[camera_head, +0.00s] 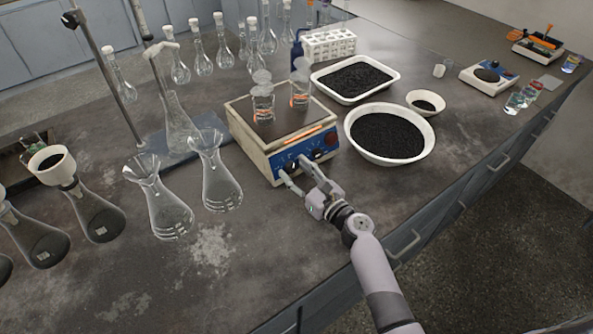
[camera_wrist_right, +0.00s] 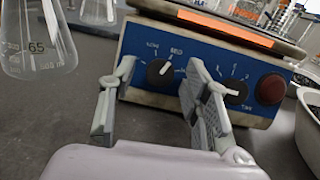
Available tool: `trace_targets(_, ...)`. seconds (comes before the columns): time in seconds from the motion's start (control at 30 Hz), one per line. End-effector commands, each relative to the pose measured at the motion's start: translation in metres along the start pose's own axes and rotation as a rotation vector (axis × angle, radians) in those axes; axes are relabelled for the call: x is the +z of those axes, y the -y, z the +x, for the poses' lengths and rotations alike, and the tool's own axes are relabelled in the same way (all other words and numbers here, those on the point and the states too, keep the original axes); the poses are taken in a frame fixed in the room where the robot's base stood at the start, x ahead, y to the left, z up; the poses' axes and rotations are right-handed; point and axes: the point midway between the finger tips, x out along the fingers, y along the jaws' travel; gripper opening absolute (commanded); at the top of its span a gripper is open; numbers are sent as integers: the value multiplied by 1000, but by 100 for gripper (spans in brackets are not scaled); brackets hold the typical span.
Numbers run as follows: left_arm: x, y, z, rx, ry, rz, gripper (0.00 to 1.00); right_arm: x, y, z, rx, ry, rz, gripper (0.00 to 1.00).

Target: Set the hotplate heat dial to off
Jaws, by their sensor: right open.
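The hotplate (camera_head: 262,151) stands on the bench with a blue front panel, which also shows in the right wrist view (camera_wrist_right: 215,62). The panel carries a left black dial (camera_wrist_right: 160,73), a right black dial (camera_wrist_right: 237,90) and a red round button (camera_wrist_right: 271,89). The left dial's white mark points up and right. The labels are too blurred to tell which dial is for heat. My right gripper (camera_head: 297,169) is open in front of the panel, its fingers either side of the left dial. Contact with the dial cannot be told. My left gripper is out of view.
Two glass beakers (camera_head: 263,104) stand on the hotplate, above an orange strip on its front edge. Conical flasks (camera_head: 219,184) stand close on the left. A white bowl of black grains (camera_head: 389,138) stands close on the right. The bench in front is clear.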

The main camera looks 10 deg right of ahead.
Motion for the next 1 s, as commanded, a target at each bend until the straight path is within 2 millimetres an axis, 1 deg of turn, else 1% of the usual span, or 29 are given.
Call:
trace_targets(0.27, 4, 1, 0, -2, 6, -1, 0, 0, 0, 1, 0, -1, 0, 44)
trace_targets(0.9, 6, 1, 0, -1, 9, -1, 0, 0, 0, 1, 0, -1, 0, 2)
trace_targets(0.93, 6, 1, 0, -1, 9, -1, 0, 0, 0, 1, 0, -1, 0, 0)
trace_targets(1.0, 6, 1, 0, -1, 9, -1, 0, 0, 0, 1, 0, -1, 0, 0)
